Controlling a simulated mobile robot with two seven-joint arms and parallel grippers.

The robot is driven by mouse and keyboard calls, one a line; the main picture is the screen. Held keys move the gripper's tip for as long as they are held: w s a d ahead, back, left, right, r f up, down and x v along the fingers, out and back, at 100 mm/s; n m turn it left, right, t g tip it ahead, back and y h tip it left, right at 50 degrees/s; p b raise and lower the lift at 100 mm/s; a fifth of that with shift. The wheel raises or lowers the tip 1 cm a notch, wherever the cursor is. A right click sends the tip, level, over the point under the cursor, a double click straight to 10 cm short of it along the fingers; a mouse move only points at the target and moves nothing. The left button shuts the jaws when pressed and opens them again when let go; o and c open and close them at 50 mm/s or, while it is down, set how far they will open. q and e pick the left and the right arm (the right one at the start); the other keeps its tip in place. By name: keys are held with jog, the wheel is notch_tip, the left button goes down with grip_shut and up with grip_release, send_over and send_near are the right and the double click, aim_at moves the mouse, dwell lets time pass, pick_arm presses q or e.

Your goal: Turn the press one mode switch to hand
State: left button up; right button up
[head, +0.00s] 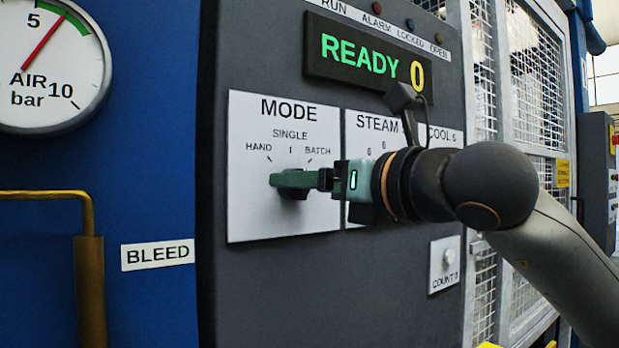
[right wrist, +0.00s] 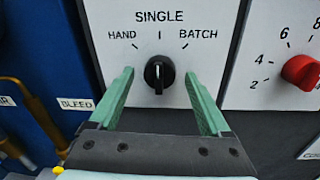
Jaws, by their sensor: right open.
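The mode switch (right wrist: 159,74) is a black knob with a pale pointer line, in the right wrist view. Its pointer stands upright at SINGLE, between the HAND and BATCH marks. In the head view the mode panel (head: 260,215) is a white plate, and my gripper hides most of the knob. My right gripper (head: 285,181) reaches in from the right in front of the plate. In the right wrist view its two green fingers (right wrist: 160,95) are apart, one on each side of the knob, with gaps to it. My left gripper is not in view.
A red knob (right wrist: 302,71) sits on the steam panel to the right. The display (head: 372,60) reads READY 0. An air gauge (head: 50,60), a BLEED label (head: 158,253) and a brass-coloured pipe (head: 88,270) are to the left. A count button (head: 449,257) is lower right.

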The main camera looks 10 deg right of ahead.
jog(key=shift+w+a, duration=0.1)
jog(key=shift+c, duration=0.4)
grip_shut()
jog(key=shift+n, duration=0.3)
jog(key=shift+r+n+b, duration=0.1)
jog(key=shift+n+b, duration=0.5)
jog(key=shift+n, duration=3.4)
